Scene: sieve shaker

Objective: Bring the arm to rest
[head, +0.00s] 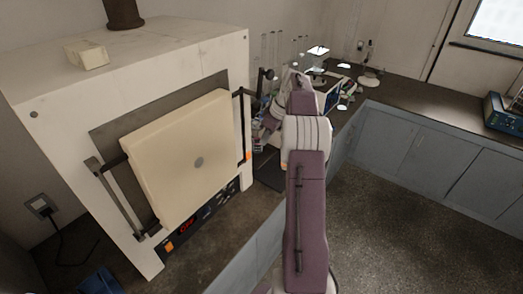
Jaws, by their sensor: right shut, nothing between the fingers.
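My right arm reaches up from the bottom of the head view, over the counter edge and beside the furnace. Its purple and white links hide part of the counter behind. My right gripper (261,141) is small and partly hidden at the far end of the arm, close to the furnace's right side. It is shut and I see nothing held in it. My left gripper is not in view.
A large white furnace (190,50) with a cream door block (180,150) stands at left, with a red lit display (187,226). Glassware and small equipment crowd the back counter. A blue device (504,116) sits at far right. The floor (400,210) right of my arm is clear.

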